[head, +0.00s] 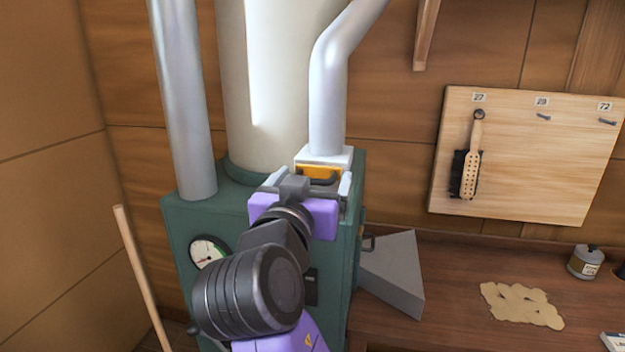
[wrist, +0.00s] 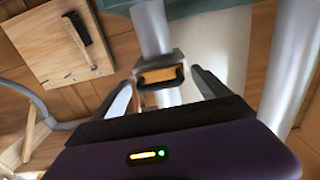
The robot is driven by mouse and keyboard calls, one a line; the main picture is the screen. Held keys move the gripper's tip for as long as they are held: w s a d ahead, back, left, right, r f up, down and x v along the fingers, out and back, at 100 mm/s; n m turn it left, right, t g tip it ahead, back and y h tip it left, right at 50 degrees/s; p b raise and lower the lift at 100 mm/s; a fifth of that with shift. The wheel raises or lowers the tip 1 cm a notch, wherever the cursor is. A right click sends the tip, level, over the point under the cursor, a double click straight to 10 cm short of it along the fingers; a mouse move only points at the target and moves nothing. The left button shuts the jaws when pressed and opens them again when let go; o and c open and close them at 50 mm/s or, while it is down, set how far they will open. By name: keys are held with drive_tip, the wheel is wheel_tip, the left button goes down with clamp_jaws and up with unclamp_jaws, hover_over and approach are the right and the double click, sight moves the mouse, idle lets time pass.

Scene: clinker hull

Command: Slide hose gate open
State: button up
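The hose gate is an orange-yellow plate (head: 316,171) with a dark bar handle, set in a pale collar (head: 330,155) at the foot of the white hose pipe (head: 328,105). It also shows in the wrist view (wrist: 160,74), where the handle lies between and beyond the fingertips. My gripper (head: 312,182) is open, with one finger on either side of the handle's line. The fingers look apart from the handle. My gripper hides part of the green machine top in the head view.
The green cabinet (head: 185,228) carries a wide cream cylinder (head: 275,85) and a grey pipe (head: 182,100) on the left. A grey wedge-shaped chute (head: 395,275) sits at its right. A pegboard with a brush (head: 467,170) hangs on the wall. A wooden pole (head: 140,270) leans at left.

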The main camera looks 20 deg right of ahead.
clamp_jaws()
drive_tip(key=v, duration=0.7)
drive_tip(key=shift+s+a+f, duration=0.1)
drive_tip(key=shift+s+a, duration=0.05)
drive_tip(key=shift+o, duration=0.4)
unclamp_jaws()
drive_tip(key=shift+s+a+b, duration=0.1)
drive_tip(key=shift+s+b, duration=0.05)
drive_tip(key=shift+b, duration=0.15)
drive_tip(key=b+v, duration=0.1)
drive_tip(key=v, duration=0.6)
drive_tip(key=shift+s+a+b, duration=0.2)
drive_tip(key=shift+s+b, duration=0.1)
